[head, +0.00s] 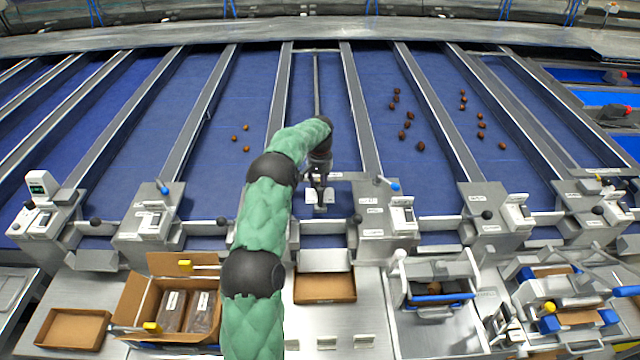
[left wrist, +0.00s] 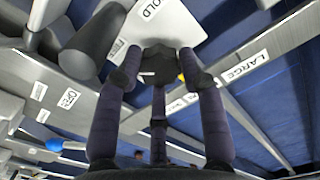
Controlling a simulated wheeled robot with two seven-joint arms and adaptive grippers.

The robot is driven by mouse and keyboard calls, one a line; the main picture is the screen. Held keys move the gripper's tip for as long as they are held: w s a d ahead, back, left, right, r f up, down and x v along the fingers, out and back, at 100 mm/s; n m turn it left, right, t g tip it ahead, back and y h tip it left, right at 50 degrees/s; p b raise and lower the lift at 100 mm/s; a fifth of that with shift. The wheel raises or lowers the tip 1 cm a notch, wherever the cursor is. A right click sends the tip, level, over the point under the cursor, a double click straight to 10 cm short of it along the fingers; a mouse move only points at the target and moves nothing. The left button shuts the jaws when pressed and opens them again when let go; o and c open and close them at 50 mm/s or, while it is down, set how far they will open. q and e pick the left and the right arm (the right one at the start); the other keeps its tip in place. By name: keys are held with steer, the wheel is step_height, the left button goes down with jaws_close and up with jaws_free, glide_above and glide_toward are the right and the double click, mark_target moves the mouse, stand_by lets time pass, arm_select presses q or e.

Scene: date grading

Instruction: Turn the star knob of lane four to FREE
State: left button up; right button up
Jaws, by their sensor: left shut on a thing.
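My left gripper (head: 320,192) is at the front end of a blue lane, at the tip of my green arm. In the left wrist view the fingers of my left gripper (left wrist: 160,80) are closed around a dark star knob (left wrist: 160,62). A pale plate (left wrist: 135,35) behind the knob carries a label ending in "OLD", its first part cut off. A small yellow spot shows beside the knob. The knob is hidden by the gripper in the head view. I cannot read the lane number or where the knob points. My right gripper is not in view.
Dates (head: 409,124) lie on the lanes to the right, and a few (head: 241,138) to the left. Metal dividers (head: 362,120) flank the gripper. An empty cardboard tray (head: 324,287), a box of packs (head: 160,275) and a metal stand (head: 400,290) occupy the front bench.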

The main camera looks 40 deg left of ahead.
arm_select(q)
steer(key=shift+w+a+r, duration=0.25)
steer(key=shift+a+r, duration=0.1)
steer(key=shift+r, duration=0.05)
steer(key=o, duration=1.1)
steer(key=shift+o, duration=0.2)
steer(key=shift+w+f, duration=0.1)
steer(key=shift+f, duration=0.15)
steer(key=shift+d, duration=0.1)
step_height(320, 180, up, 12)
steer(key=shift+f, duration=0.1)
